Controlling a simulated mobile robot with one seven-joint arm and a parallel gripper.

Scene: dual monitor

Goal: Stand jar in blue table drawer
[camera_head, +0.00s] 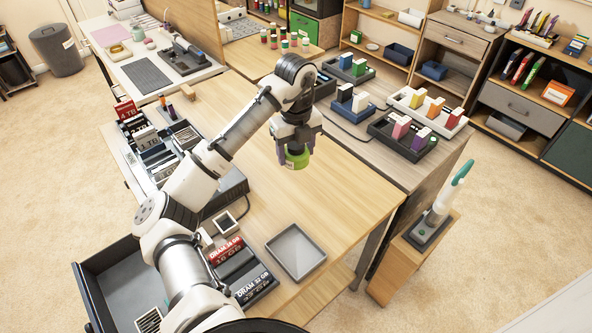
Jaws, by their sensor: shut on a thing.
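My gripper (297,155) is shut on a green jar (297,160). The jar hangs roughly upright near the back right part of the wooden table (335,215). The gripper hides its upper part, and I cannot tell the gap between its base and the tabletop. An open drawer (105,262) with dark walls and a grey-blue floor sticks out at the lower left. It holds a small striped item (148,320) near its front; my arm hides part of its right side.
A shallow grey tray (296,251) and red and dark DRAM boxes (240,270) stand at the table's front. Dark racks of boxes (160,140) line its left side. Block trays (405,135) fill the table behind. The middle tabletop is clear.

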